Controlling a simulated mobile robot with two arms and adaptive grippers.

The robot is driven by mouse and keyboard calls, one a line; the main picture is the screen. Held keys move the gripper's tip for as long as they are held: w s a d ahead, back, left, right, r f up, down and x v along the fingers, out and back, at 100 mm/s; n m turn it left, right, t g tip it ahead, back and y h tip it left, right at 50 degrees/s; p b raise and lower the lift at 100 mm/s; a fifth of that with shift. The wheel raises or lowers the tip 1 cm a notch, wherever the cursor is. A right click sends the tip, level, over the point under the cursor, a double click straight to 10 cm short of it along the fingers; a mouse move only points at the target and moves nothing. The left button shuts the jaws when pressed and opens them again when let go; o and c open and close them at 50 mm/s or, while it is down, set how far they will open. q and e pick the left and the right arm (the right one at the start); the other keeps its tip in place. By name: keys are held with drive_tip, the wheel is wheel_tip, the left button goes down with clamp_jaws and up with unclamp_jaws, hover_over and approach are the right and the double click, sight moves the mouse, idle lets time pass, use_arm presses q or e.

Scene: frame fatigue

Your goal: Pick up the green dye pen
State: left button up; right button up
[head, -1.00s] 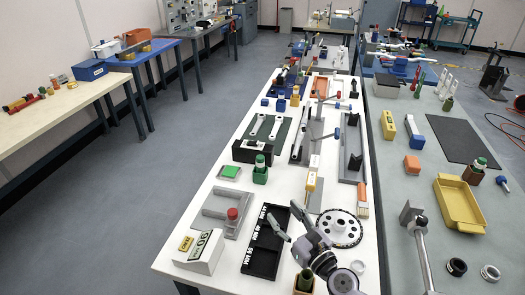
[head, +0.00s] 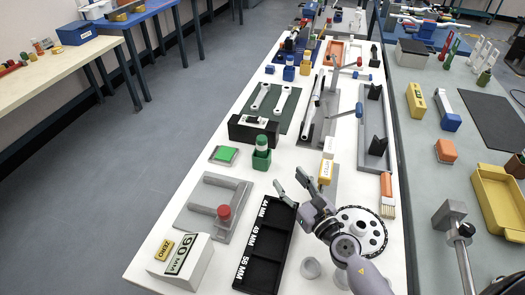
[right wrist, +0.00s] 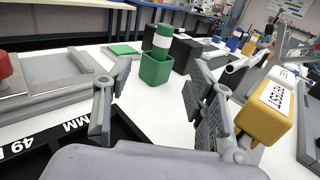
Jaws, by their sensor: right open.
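The green dye pen (head: 262,143), a green and white cylinder, stands upright in a small green square holder (head: 261,161) on the white table. In the right wrist view the pen (right wrist: 161,41) rises from its holder (right wrist: 156,71), its lower part hidden inside. My right gripper (head: 287,177) is open and empty, to the right of the holder and nearer to me. In the right wrist view the pen and holder show beyond and between its spread fingers (right wrist: 156,88). My left gripper is not in view.
A black tray (head: 267,243) with size labels lies below the gripper. A grey fixture with a red knob (head: 224,212) is to the left. A black block (head: 240,131) stands just behind the holder. A yellow labelled block (head: 326,171) and a toothed ring (head: 371,222) are to the right.

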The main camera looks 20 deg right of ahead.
sight(264, 148)
drive_tip(key=shift+w+d+f, duration=0.1)
drive_tip(key=shift+w+f, duration=0.2)
drive_tip(key=shift+f, duration=0.2)
drive_tip(key=w, duration=0.4)
drive_tip(key=w+a, duration=0.1)
drive_tip(key=w, duration=0.3)
drive_tip(key=w+a, duration=0.1)
drive_tip(key=w, duration=0.3)
drive_tip(key=shift+a, duration=0.1)
drive_tip(key=shift+w+a+b, duration=0.2)
drive_tip(key=shift+w, duration=1.15)
drive_tip(key=shift+w+a+b, duration=0.15)
drive_tip(key=shift+w, duration=1.15)
clamp_jaws()
